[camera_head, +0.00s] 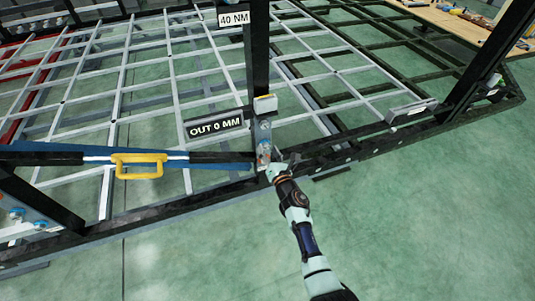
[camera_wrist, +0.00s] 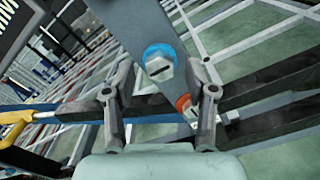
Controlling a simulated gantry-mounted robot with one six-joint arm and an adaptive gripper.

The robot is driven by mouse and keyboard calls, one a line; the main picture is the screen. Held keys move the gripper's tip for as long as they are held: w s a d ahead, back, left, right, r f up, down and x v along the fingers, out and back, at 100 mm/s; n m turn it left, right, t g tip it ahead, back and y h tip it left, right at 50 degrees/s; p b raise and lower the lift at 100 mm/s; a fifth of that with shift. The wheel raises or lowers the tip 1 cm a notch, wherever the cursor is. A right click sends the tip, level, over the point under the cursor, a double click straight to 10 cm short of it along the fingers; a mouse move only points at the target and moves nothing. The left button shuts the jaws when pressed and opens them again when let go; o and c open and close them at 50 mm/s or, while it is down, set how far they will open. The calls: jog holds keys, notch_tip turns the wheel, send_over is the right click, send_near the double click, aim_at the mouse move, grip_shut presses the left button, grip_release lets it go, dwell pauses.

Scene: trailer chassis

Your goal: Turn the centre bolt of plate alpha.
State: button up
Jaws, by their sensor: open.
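A grey upright plate (camera_head: 263,130) with bolts is fixed to a black post; no name on it is readable. In the wrist view the plate (camera_wrist: 128,28) carries a slotted bolt with a blue ring (camera_wrist: 160,62) and a lower bolt with an orange ring (camera_wrist: 184,104). My gripper (camera_head: 277,170) is at the lower end of the plate. In the wrist view my gripper (camera_wrist: 162,78) is open, its fingers on either side of the blue-ringed bolt in the picture. I cannot tell whether they touch it. Part of the orange-ringed bolt's surroundings is hidden by the right finger.
A sign reading "OUT 0 MM" (camera_head: 215,123) is left of the plate, and one reading "40 NM" (camera_head: 234,18) is above. A blue beam with a yellow handle (camera_head: 139,174) runs left. Black chassis rails (camera_head: 375,137) run right. The green floor (camera_head: 430,220) is clear at front right.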

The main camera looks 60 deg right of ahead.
jog(key=shift+w+d, duration=0.3)
grip_shut()
